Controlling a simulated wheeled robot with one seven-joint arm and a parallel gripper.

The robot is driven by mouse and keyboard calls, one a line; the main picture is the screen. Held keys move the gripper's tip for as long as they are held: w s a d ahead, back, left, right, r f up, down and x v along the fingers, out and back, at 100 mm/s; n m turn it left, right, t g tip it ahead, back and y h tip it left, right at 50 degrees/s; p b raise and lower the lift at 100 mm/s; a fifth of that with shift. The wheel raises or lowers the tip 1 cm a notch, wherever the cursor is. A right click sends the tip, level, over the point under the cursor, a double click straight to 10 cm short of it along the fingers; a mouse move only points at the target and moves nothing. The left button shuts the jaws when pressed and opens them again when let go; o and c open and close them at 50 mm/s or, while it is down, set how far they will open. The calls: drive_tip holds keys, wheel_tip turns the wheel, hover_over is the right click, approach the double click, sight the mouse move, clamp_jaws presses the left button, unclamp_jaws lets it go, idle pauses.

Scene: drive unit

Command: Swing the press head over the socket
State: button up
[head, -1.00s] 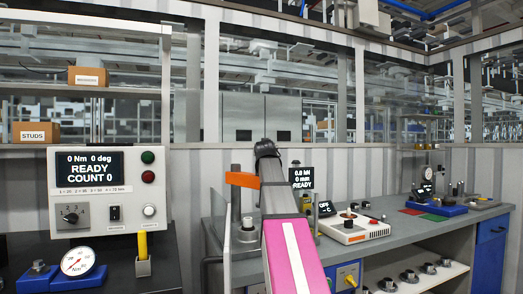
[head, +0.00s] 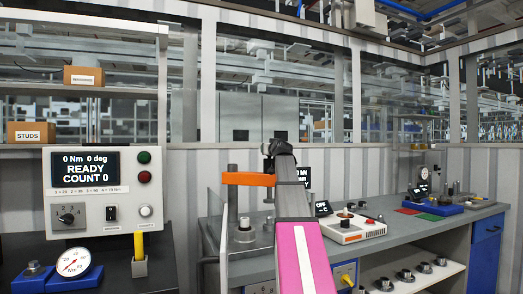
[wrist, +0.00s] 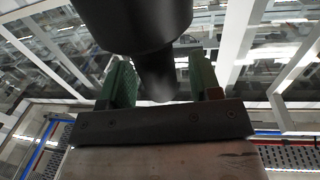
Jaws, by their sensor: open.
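The press shows in the head view as an upright grey post with an orange swing arm (head: 248,179) across its top. A grey cylindrical part (head: 244,232), perhaps the socket, stands on the bench below the orange arm. My gripper (head: 272,148) is at the right end of the orange arm, its fingers small and dark there. In the wrist view my gripper (wrist: 160,86) is open, with a green pad on each side. A dark round part (wrist: 135,22) with a narrower lower end reaches between the pads. I cannot tell whether they touch it.
The press display (head: 304,177) is partly hidden behind my arm. A white control box (head: 350,228) and a blue fixture (head: 436,207) stand on the grey bench. A torque station (head: 103,190) reading READY, COUNT 0 and a dial gauge (head: 73,262) are at left.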

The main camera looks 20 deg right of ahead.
drive_tip(key=shift+w+d, duration=0.3)
drive_tip(key=shift+w, duration=0.15)
drive_tip(key=w+d+n+y, duration=0.2)
drive_tip(key=w+n+y, duration=0.2)
drive_tip(key=w, duration=1.3)
drive_tip(key=shift+w+d+g+y, duration=0.15)
drive_tip(key=shift+w+g+y, duration=0.2)
drive_tip(key=shift+y, duration=0.75)
